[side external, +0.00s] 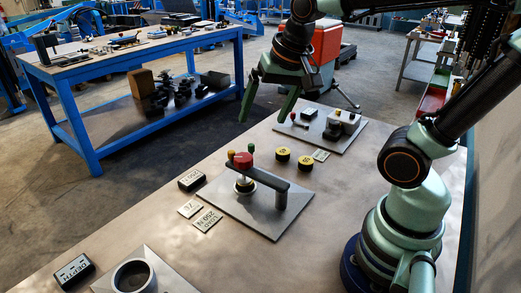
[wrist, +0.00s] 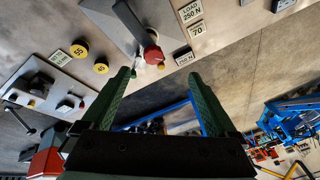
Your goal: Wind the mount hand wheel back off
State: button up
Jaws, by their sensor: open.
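The bracket stands on a grey metal plate (side external: 237,212), above a round pale piece (side external: 244,185). My gripper (side external: 262,120) is open and empty, up in the air above and behind the wheel. In the wrist view, the red wheel (wrist: 153,55) shows just beyond the gap between my fingertips (wrist: 159,74), apart from both. The wheel's underside is hidden.
A second plate (side external: 342,140) with a lever and blocks stands behind, to the right. Two yellow discs (side external: 283,154) lie between the plates. Label cards and a black 250 N block (side external: 192,179) lie left.

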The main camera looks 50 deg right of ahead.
jog(key=w+d+m+g, duration=0.15)
jog(key=w+m, duration=0.35)
jog(key=m, duration=0.7)
jog(key=m+g, duration=0.3)
jog(key=m, duration=0.9)
send_over(243, 157)
notch_tip(243, 157, down, 4)
notch_tip(243, 157, down, 12)
jog(key=shift+r, duration=0.15)
jog(key=c, duration=1.4)
jog(key=shift+n, duration=0.4)
